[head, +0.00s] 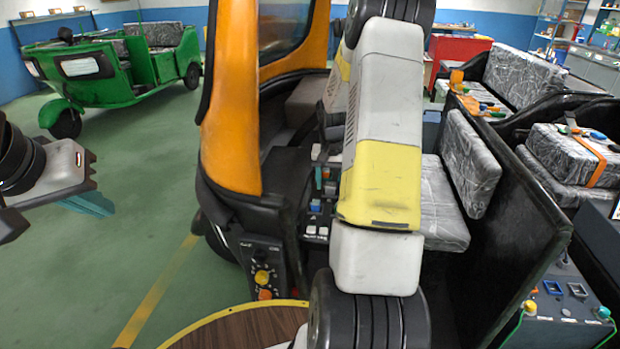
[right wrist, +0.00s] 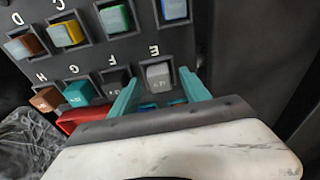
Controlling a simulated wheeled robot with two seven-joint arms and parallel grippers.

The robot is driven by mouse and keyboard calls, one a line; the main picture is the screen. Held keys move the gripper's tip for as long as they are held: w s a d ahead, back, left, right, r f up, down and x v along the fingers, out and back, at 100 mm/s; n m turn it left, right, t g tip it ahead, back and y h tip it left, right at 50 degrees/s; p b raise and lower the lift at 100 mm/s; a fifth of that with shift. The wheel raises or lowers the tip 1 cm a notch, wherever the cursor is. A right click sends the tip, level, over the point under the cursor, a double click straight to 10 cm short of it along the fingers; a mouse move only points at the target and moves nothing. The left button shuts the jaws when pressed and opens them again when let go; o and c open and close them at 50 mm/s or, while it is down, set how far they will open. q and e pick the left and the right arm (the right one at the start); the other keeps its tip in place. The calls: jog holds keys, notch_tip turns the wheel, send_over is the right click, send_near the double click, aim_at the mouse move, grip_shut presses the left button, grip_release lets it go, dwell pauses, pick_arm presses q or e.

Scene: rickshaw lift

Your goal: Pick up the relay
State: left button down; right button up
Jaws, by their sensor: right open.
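In the right wrist view a dark panel (right wrist: 75,57) holds several coloured relays in lettered sockets, with the letters upside down. A grey relay (right wrist: 158,76) sits in the socket by the letter E. My right gripper (right wrist: 160,88) is open, its teal fingers apart and pointing at the panel, with the grey relay between and just beyond their tips. I cannot tell whether they touch it.
The orange rickshaw front (head: 233,100) and a dark dashboard (head: 265,272) with knobs stand in the middle. A grey wrapped seat (head: 440,205) and a dark side panel (head: 520,230) lie to the right. A green rickshaw (head: 110,75) stands at the back left. Green floor is free at left.

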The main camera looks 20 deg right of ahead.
jog(key=shift+f, duration=0.2)
grip_shut()
jog(key=shift+r, duration=0.15)
